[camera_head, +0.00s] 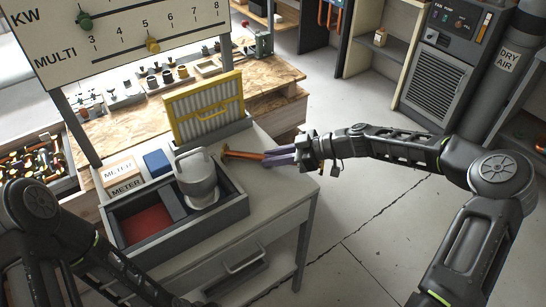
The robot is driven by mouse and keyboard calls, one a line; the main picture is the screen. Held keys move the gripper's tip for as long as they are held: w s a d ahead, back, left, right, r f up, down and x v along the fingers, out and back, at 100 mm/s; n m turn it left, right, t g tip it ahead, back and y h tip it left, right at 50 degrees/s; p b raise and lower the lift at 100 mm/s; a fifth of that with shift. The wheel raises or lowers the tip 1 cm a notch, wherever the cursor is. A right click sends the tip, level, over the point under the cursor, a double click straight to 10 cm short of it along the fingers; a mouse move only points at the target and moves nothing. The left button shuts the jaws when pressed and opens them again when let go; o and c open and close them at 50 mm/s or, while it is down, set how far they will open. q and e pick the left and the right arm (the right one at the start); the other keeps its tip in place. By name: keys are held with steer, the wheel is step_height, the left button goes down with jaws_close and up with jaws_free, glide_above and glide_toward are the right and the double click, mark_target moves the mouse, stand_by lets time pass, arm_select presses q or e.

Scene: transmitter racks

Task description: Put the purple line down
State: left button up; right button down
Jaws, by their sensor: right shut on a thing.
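The purple line (279,157) is a short purple piece at the right end of the grey workbench (270,192). My right gripper (303,151) is shut on its right end, just at the bench's right edge. The line lies low over the bench top; I cannot tell whether it touches the surface. An orange-brown line (243,155) is beside its left end, and I cannot tell whether the two touch. My left arm comes in at the lower left, and its gripper is out of the picture.
Bare bench top lies in front of the lines. Open floor is at right, before a DRY AIR cabinet (443,72).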

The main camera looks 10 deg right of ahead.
steer(key=shift+f, duration=0.15)
steer(key=c, duration=1.3)
jaws_free()
steer(key=shift+d, duration=0.1)
steer(key=b+v, duration=0.1)
steer(key=v, duration=1.1)
steer(key=shift+b, duration=0.35)
